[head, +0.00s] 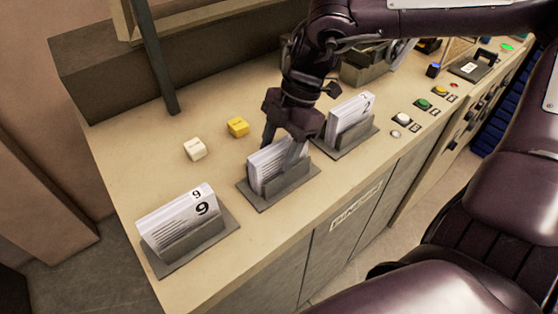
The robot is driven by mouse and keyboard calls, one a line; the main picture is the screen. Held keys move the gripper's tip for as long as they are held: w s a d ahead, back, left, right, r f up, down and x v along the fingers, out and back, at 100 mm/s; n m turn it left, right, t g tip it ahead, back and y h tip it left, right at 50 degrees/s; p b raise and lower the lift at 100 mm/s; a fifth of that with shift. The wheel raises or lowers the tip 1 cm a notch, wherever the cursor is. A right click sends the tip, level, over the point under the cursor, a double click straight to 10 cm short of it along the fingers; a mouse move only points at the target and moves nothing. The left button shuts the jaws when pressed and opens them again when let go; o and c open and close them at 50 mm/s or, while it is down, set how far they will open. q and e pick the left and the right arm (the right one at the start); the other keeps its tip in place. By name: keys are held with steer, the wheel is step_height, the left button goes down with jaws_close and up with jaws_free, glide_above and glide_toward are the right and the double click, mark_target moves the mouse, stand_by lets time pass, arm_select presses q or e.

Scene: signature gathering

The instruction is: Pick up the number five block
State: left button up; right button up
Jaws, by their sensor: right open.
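A white numbered block (264,168), like a stack of sheets, stands in a grey holder (284,189) in the middle of the counter. Its number is hidden by my right gripper, so I cannot read whether it is a five. My right gripper (283,151) points down over this block, open, with its fingers at the block's top; I cannot tell whether they touch it. Another block (177,218), marked 9, stands in a holder at the front left. A third block (350,112) stands behind to the right; its number looks like a 2 but is small. My left gripper is not in view.
A white cube (195,149) and a yellow cube (238,127) lie on the counter (130,150) left of the gripper. Coloured push buttons (422,104) line the right part. A dark post (157,60) rises at the back left.

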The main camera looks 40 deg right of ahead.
steer(key=shift+f, duration=0.2)
steer(key=shift+c, duration=0.3)
jaws_close()
steer(key=shift+r, duration=0.1)
steer(key=shift+r+p, duration=0.35)
step_height(320, 180, up, 18)
steer(key=b, duration=0.2)
steer(key=shift+f, duration=0.2)
